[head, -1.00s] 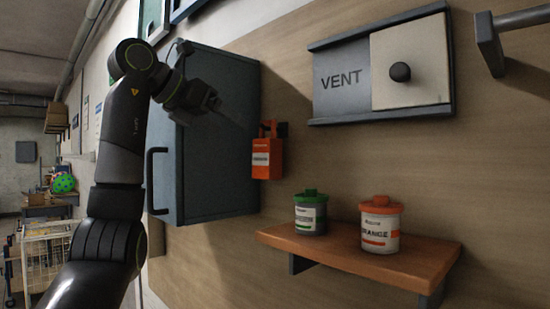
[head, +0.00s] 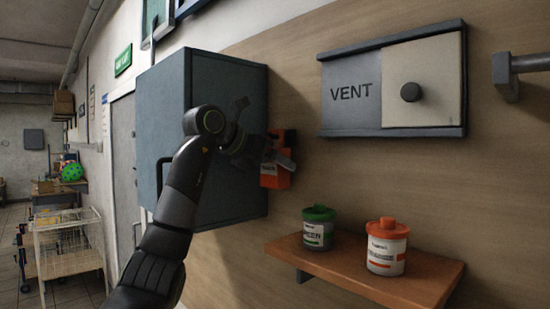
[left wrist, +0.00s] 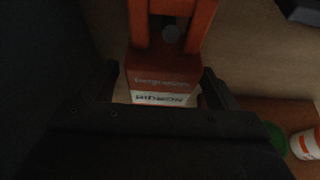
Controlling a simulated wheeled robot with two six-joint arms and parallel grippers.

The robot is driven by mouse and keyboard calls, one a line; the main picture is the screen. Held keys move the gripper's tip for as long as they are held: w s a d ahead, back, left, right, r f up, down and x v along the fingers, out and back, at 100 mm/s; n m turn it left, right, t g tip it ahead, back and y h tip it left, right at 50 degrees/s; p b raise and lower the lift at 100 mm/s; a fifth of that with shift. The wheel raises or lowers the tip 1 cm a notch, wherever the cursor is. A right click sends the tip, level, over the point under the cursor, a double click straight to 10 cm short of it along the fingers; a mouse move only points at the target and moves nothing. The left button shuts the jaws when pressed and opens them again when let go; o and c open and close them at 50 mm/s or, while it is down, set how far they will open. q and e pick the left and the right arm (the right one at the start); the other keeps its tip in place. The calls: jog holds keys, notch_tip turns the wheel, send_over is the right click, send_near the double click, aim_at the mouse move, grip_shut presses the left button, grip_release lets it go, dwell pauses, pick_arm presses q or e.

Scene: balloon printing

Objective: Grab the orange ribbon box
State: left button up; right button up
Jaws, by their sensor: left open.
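The orange ribbon box (head: 275,176) hangs on the wooden wall just right of the grey cabinet, with a white label on its front. In the head view my left gripper (head: 268,150) is in front of the box and partly covers it. In the left wrist view the box (left wrist: 163,75) appears upside down, with its orange handle at the top of the picture. The fingers of my left gripper (left wrist: 158,88) are open, one on each side of the box, with the box between them. My right gripper is not in view.
The grey cabinet (head: 161,115) stands out from the wall, close to my left arm. Below right, a wooden shelf (head: 340,278) holds a green-lidded jar (head: 318,230) and an orange-lidded jar (head: 387,247). A VENT panel (head: 352,95) is above. A wire cart (head: 70,250) stands far left.

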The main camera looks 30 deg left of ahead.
pick_arm(q)
jog(key=shift+x, duration=0.9)
jog(key=shift+s, duration=0.15)
jog(key=shift+r, duration=0.1)
jog(key=shift+c, duration=1.4)
jog(key=c, duration=0.7)
jog(key=shift+c, duration=0.7)
jog(key=shift+r, duration=0.1)
